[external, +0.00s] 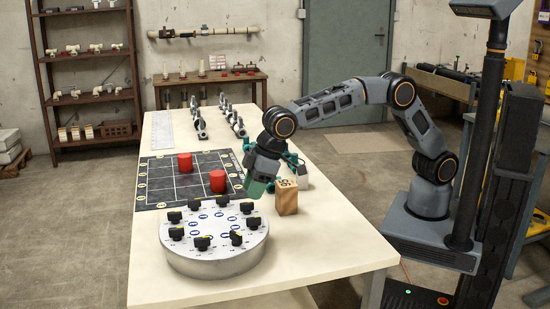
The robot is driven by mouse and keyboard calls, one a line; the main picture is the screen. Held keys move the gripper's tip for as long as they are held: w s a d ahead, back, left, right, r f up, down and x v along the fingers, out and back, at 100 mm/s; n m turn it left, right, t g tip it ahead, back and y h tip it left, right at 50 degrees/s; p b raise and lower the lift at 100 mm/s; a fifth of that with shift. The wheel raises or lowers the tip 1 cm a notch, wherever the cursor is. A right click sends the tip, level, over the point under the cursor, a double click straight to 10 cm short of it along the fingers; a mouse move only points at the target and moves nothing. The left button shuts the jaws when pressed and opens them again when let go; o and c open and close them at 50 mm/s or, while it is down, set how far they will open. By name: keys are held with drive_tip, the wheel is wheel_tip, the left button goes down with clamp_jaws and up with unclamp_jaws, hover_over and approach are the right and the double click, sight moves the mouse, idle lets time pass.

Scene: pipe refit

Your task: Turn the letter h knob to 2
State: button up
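A round metal dial panel (213,262) stands at the near end of the white table. Several black knobs form a ring on its top, among them a front knob (202,243) and a right knob (253,222). Small blue-and-white marks lie inside the ring. The letters and numbers are too small to read, so I cannot tell which knob is h or where it points. My gripper (257,188), with teal fingers, points down just above and behind the panel's back right edge, apart from the knobs as far as I can see. Its finger gap is not clear.
A wooden block (287,199) with a printed number stands right of my gripper. Two red cylinders, one left (185,162) and one right (217,181), stand on a dark grid board (160,181) behind the panel. Grey and black fittings (199,128) stand farther back on the white table (330,262).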

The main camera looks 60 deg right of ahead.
sight(247, 203)
drive_tip(key=shift+x, duration=2.05)
drive_tip(key=shift+c, duration=0.2)
clamp_jaws()
